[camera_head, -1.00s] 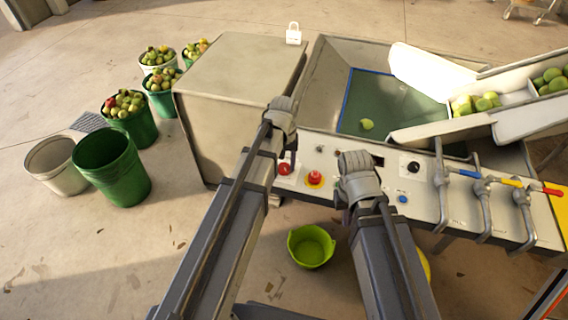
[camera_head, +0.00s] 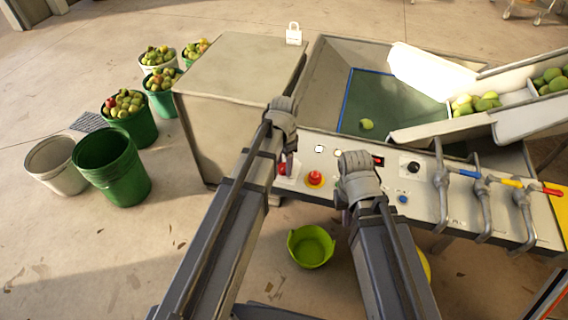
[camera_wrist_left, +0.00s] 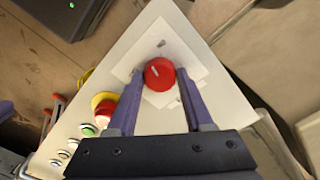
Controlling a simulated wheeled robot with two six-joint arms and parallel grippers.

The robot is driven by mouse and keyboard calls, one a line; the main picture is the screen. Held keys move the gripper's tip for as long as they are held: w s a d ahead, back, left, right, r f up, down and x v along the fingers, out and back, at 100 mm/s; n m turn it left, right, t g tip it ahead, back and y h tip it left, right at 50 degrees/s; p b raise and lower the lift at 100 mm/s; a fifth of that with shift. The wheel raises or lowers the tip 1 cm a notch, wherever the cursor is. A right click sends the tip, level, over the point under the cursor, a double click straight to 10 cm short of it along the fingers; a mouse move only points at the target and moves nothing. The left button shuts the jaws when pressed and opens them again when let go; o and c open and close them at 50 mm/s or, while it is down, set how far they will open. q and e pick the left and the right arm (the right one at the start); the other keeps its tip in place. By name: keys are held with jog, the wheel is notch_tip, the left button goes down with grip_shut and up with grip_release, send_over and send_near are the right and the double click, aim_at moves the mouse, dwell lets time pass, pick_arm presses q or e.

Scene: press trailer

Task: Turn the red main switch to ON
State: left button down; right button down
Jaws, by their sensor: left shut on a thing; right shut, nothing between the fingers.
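The red main switch (camera_wrist_left: 160,74) is a round knob with a white mark, on a pale plate at the panel's left end. The mark points to the upper left in the left wrist view. My left gripper (camera_wrist_left: 158,82) is shut on the knob, one finger on each side. In the head view the red switch (camera_head: 283,169) is partly hidden by my left arm. The switch's ON lettering cannot be read. My right gripper (camera_head: 344,198) is shut and empty at the front of the control panel (camera_head: 425,205), its fingertips mostly hidden by its wrist.
A red mushroom button on a yellow base (camera_head: 315,178) sits just right of the switch. A white lamp (camera_head: 318,149) and a red display (camera_head: 379,161) are lit. Levers with pipes (camera_head: 483,205) stand at the right. A grey cabinet (camera_head: 235,85) rises behind my left arm.

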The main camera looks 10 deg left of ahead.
aim_at(284, 166)
pick_arm(q)
jog(key=m, duration=0.5)
jog(key=shift+m, duration=0.3)
dwell(0.4)
jog(key=shift+c, duration=1.5)
grip_release()
notch_tip(284, 166, up, 8)
jog(key=p, duration=0.8)
jog(key=shift+f, duration=0.1)
